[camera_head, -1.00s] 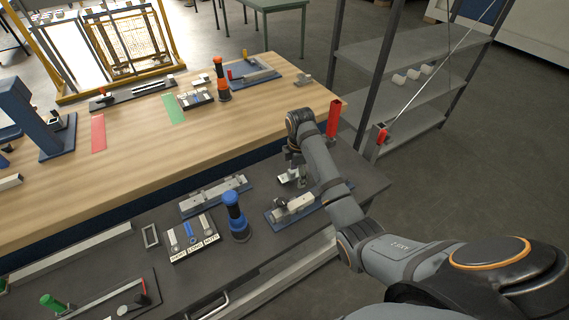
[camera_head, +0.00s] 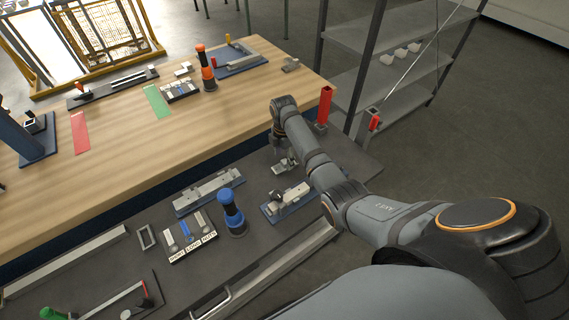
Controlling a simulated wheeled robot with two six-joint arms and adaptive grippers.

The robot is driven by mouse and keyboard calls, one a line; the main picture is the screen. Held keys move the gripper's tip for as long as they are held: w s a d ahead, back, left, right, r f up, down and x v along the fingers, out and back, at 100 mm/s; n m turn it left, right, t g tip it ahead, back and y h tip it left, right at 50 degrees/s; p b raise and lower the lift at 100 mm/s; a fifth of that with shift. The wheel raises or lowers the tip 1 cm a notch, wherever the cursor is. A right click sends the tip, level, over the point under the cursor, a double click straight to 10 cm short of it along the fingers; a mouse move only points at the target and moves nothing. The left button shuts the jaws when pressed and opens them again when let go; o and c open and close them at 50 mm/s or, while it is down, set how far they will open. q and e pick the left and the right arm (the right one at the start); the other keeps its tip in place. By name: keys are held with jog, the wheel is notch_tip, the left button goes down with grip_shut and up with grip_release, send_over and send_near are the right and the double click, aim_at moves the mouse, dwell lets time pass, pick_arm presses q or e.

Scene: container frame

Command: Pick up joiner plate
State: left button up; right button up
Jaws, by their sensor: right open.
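My right arm reaches in from the right over the dark lower bench. My right gripper (camera_head: 282,154) points down, small and partly hidden by its own wrist. It is open, just above a small light metal piece (camera_head: 285,167) on the bench, which may be the joiner plate; I cannot make out its shape clearly. I cannot tell whether the fingers touch it. My left gripper is not in view.
A blue fixture with a metal block (camera_head: 289,197) lies close to my right forearm. A blue-topped tool (camera_head: 232,212) stands beside a labelled parts tray (camera_head: 190,237). A red upright block (camera_head: 325,104) is right of my wrist. The wooden table (camera_head: 130,135) lies behind.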

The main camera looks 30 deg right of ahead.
aim_at(285, 161)
notch_tip(285, 161, down, 2)
jog(key=shift+s+d+f, duration=0.1)
jog(key=shift+d+f, duration=0.05)
jog(key=shift+f, duration=0.4)
jog(key=c, duration=1.3)
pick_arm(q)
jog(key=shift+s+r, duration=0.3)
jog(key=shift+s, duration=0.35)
pick_arm(e)
jog(key=shift+r, duration=0.1)
